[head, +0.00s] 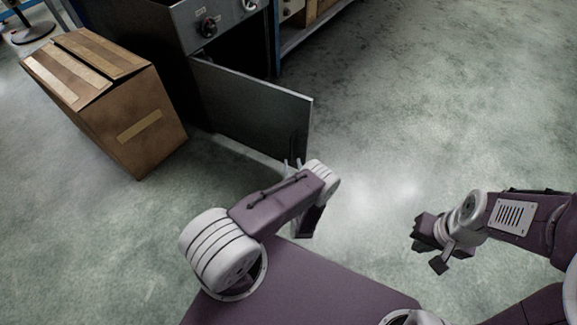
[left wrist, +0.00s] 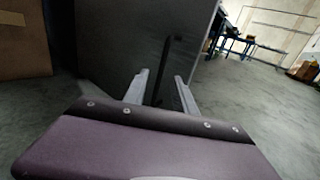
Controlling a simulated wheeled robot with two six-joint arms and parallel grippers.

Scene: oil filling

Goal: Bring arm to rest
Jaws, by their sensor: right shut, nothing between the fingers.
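My left gripper (head: 293,166) is at the lower right corner of the open metal door (head: 250,108) in the head view. In the left wrist view its two pale fingers (left wrist: 162,90) are spread apart. A dark upright handle (left wrist: 168,66) on the door face shows between and beyond them, and I cannot tell whether a finger touches it. My right gripper (head: 430,246) hangs over bare floor at the right of the head view. It is shut and empty.
The door belongs to a dark metal cabinet (head: 215,38) with knobs. A taped cardboard box (head: 130,105) stands on the floor to its left. The floor (head: 420,110) at the right is clear.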

